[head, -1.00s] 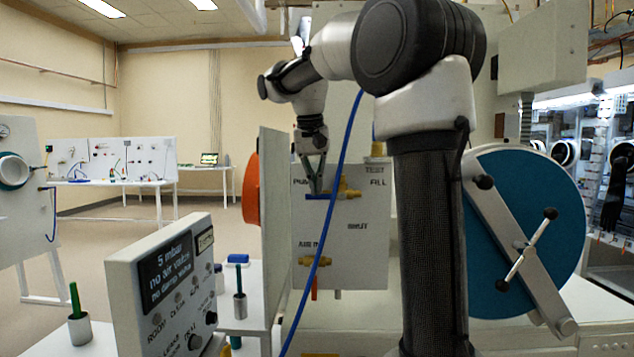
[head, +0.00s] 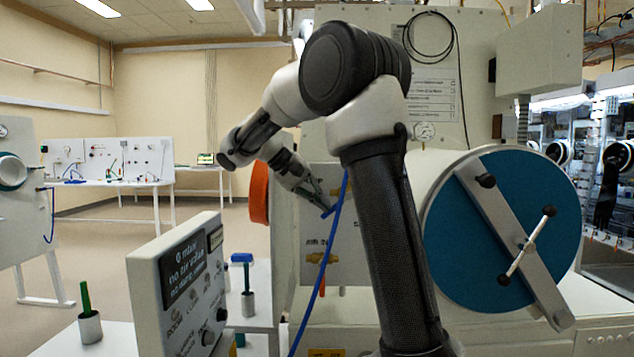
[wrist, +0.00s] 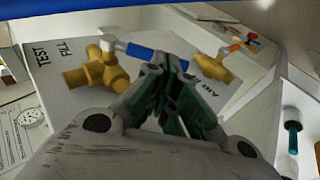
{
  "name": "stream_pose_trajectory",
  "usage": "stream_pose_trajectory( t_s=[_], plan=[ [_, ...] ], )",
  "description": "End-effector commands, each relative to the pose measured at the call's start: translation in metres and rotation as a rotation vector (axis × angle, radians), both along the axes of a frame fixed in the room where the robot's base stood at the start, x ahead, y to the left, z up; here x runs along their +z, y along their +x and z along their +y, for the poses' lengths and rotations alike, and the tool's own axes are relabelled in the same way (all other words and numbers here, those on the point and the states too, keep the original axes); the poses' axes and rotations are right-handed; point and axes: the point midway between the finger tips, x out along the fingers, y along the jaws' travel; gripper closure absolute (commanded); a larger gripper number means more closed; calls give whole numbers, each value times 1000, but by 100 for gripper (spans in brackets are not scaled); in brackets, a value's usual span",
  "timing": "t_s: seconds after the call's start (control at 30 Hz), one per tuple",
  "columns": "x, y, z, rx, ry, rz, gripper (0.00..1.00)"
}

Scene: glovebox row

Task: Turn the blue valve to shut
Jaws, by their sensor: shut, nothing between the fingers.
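The blue valve handle (wrist: 146,52) is a blue lever on a brass valve body (wrist: 95,72) on the white panel, in the wrist view. It points away from the TEST and FILL labels, toward the AIR IN fitting (wrist: 212,66). My gripper (wrist: 165,66) is shut and empty, its tips at the lever's outer part; whether they touch it I cannot tell. There my arm and a blue hose hide most of the valve, and the SHUT label is not visible.
The blue hose (head: 322,262) hangs across the front of the panel. An orange disc (head: 259,192) is left of it. A grey display box (head: 182,285) stands front left, and a large blue round door (head: 500,245) is on the right.

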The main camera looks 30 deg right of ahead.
Motion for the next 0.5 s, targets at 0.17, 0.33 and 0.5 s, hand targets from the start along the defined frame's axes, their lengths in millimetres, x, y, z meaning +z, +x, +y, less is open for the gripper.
stream_pose_trajectory(
  t_s=[0.17,0.33,0.5],
  plan=[
    [-14,-2,-11,1,-138,97,100],
    [-23,-6,-17,-1,-139,95,100],
    [-34,-9,-21,1,-178,126,100]
  ],
)
